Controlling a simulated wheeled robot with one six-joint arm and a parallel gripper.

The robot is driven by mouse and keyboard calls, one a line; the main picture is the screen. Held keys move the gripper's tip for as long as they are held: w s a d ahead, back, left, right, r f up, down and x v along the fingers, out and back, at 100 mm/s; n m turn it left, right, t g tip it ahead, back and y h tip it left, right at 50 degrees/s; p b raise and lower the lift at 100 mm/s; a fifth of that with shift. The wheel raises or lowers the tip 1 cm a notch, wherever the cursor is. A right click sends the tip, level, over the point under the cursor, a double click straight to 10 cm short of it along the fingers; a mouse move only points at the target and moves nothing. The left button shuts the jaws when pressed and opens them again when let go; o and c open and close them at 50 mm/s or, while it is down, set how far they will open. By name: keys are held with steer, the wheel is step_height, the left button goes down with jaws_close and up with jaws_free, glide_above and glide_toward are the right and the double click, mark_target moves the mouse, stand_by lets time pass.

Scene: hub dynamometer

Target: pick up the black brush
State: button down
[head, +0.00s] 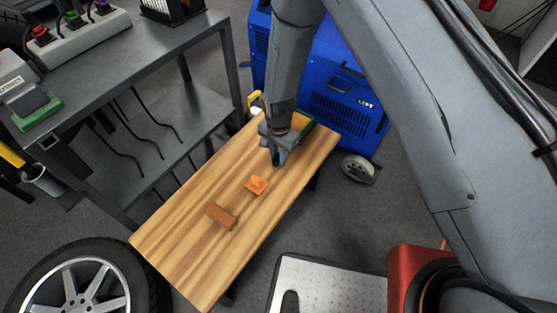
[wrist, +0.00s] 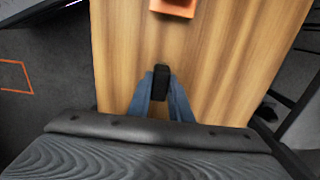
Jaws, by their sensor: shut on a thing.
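The black brush (wrist: 161,80) shows in the wrist view as a small dark block between my fingertips. My gripper (wrist: 161,92) is shut on it, with one blue-grey finger on each side. In the head view my gripper (head: 277,160) points down over the far half of the wooden bench (head: 180,240). The brush is mostly hidden by the fingers there. I cannot tell whether the brush touches the bench top or hangs just above it.
An orange block (head: 257,184) and a brown block (head: 221,215) lie on the bench, nearer than my gripper. A green object (head: 306,123) sits behind it. A blue cabinet (head: 345,100) stands beyond the bench, a grey worktable (head: 100,60) to the left. The bench's near end is clear.

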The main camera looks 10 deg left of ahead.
mark_target(278, 156)
step_height(278, 156, up, 10)
stand_by(0.6)
steer(key=c, duration=2.3)
jaws_free()
jaws_close()
steer(key=shift+d, duration=0.1)
